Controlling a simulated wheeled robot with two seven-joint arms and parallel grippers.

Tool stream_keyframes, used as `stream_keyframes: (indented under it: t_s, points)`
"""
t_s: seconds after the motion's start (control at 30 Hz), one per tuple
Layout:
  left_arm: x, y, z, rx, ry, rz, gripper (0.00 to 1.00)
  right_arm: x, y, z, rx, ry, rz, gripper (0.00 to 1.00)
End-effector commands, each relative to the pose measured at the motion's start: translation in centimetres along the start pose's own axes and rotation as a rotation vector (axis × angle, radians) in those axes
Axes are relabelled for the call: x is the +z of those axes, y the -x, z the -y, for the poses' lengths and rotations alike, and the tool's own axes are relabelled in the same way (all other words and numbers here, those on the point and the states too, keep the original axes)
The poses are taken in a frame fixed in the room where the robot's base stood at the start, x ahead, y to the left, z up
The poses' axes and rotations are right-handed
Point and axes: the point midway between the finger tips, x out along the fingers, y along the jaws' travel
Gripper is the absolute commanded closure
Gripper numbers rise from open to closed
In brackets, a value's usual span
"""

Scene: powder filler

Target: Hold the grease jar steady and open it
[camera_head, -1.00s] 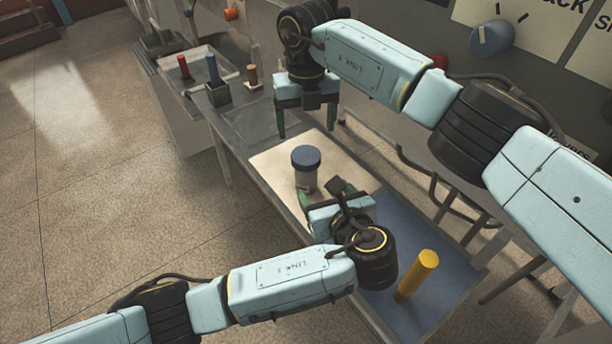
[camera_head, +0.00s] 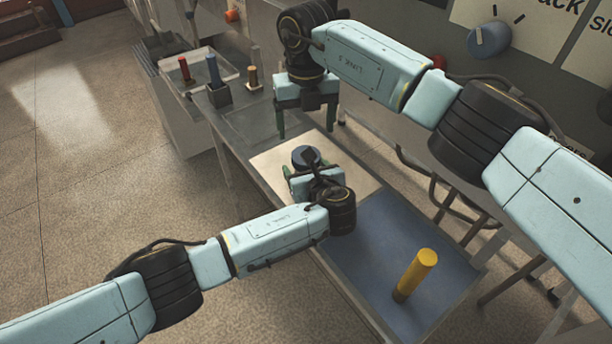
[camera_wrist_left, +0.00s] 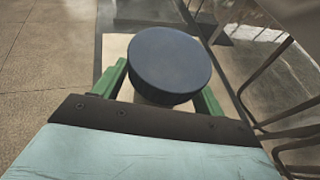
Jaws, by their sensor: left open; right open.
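The grease jar, a pale body with a dark blue lid (camera_head: 305,156), stands upright on the cream mat (camera_head: 263,165). Its lid (camera_wrist_left: 170,60) fills the middle of the left wrist view, and most of its body is hidden beneath. My left gripper (camera_head: 304,172) is at the jar, its green fingers (camera_wrist_left: 160,88) open on either side of the body below the lid. I cannot see whether they touch it. My right gripper (camera_head: 307,122) is open and empty, pointing down above and behind the jar.
A yellow cylinder (camera_head: 415,275) stands on the blue mat (camera_head: 365,265) in front. At the back left are a tray (camera_head: 196,68) with a red piece and a dark holder (camera_head: 219,94) with a blue piece. A machine panel with a blue knob (camera_head: 488,39) borders the right.

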Motion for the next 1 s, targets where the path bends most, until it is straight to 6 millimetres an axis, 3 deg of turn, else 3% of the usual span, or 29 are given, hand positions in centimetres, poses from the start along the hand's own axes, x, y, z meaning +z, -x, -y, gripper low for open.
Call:
stream_keyframes:
  t_s: [0.2, 0.73, 1.0]
  points:
    - [0.00, 0.00, 0.02, 0.000, 0.000, 0.000, 0.30, 0.00, 0.00, -0.01, 0.000, 0.000, 0.000, 0.19]
    - [-0.03, 0.03, 0.02, 0.000, 0.000, -0.001, 1.00, 0.00, 0.00, 0.00, 0.000, 0.000, 0.000, 0.19]
    - [-0.05, 0.03, 0.02, 0.000, 0.000, -0.001, 1.00, 0.02, 0.11, 0.02, -0.001, -0.190, 0.001, 0.19]
